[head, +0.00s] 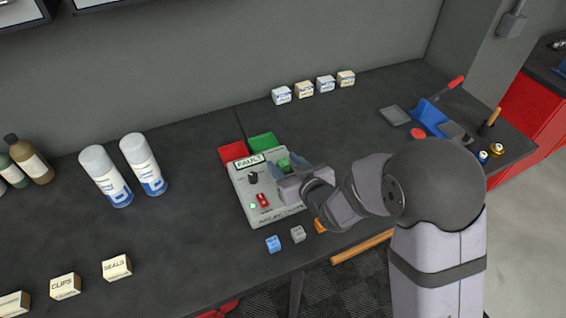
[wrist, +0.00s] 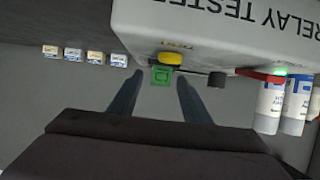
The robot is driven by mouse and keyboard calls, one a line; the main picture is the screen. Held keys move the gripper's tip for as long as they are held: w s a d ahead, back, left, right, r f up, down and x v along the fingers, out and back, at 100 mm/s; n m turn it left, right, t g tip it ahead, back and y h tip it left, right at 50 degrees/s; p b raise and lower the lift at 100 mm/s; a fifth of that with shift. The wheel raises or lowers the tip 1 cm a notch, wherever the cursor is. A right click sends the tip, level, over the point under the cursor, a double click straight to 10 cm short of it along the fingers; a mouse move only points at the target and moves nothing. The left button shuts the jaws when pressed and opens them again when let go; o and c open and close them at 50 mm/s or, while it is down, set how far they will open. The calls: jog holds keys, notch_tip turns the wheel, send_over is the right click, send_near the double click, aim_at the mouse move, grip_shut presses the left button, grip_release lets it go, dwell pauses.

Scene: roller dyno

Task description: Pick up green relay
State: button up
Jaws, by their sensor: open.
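The green relay (head: 283,164) is a small green block at the upper right of the relay tester (head: 243,186), a pale box marked FAULT. My gripper (head: 284,169) is at the tester's right side, close to the relay, and partly covers it. In the wrist view, the relay (wrist: 162,77) appears between the two spread fingertips of my gripper (wrist: 160,78), with gaps on both sides. The gripper is open and holds nothing. How the relay sits on the tester is hard to tell.
A yellow part (wrist: 171,58) is right beside the relay, with a black knob (wrist: 217,79) near. A red bin (head: 231,152) and green bin (head: 262,142) stand behind the tester. Blue (head: 273,244), grey (head: 298,234) and orange (head: 320,226) blocks lie in front.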

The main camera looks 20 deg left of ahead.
aim_at(284, 163)
jog(key=shift+w+a+f, duration=0.15)
jog(key=shift+w+a, duration=0.05)
jog(key=shift+a, duration=0.05)
grip_shut()
jog(key=shift+r+b, duration=0.6)
jog(key=shift+r, duration=4.45)
